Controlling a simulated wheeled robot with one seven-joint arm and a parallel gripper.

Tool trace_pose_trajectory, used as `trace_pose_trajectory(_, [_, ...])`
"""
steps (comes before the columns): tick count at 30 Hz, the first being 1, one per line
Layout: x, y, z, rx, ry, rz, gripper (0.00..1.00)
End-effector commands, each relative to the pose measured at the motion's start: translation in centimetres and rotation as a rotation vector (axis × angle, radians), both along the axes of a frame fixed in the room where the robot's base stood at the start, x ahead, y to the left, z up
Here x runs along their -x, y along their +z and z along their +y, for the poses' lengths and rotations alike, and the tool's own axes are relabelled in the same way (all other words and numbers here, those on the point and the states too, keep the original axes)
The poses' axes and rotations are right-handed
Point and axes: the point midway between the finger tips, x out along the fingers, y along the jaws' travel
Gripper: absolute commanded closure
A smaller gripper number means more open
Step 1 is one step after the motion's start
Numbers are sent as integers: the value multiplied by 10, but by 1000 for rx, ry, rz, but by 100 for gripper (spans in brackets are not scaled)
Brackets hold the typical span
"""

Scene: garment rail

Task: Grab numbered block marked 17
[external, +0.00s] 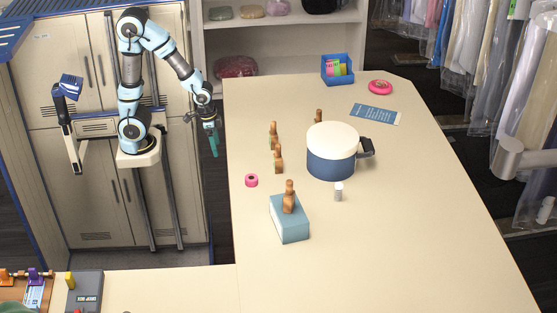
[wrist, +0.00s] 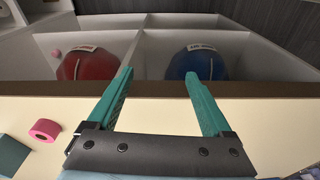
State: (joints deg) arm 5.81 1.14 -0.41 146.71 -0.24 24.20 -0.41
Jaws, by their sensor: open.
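No block with a readable 17 shows in either view. In the external view, several small brown wooden pieces stand on the table: one at the back (external: 273,133), one just in front of it (external: 278,160), one on a teal box (external: 289,199), and one behind the pot (external: 318,115). Any numbers on them are too small to read. My gripper (external: 212,143) hangs off the table's left edge, apart from all of them. In the wrist view, its teal fingers (wrist: 158,76) are spread and empty.
A blue pot with a white lid (external: 332,141) stands mid-table. The teal box (external: 290,222), a pink ring (external: 251,180), a small white bottle (external: 339,191) and a blue bin (external: 337,69) are also on the table (external: 420,220). Its right front is clear.

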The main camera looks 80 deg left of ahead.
Motion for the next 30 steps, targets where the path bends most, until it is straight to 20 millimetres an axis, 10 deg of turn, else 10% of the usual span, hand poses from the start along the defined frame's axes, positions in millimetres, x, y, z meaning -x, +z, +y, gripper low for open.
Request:
trace_pose_trajectory(23, [-1,0,-2,3,-2,-3,10])
trace_pose_trajectory(30, [-12,17,-54,112,18,-59,10])
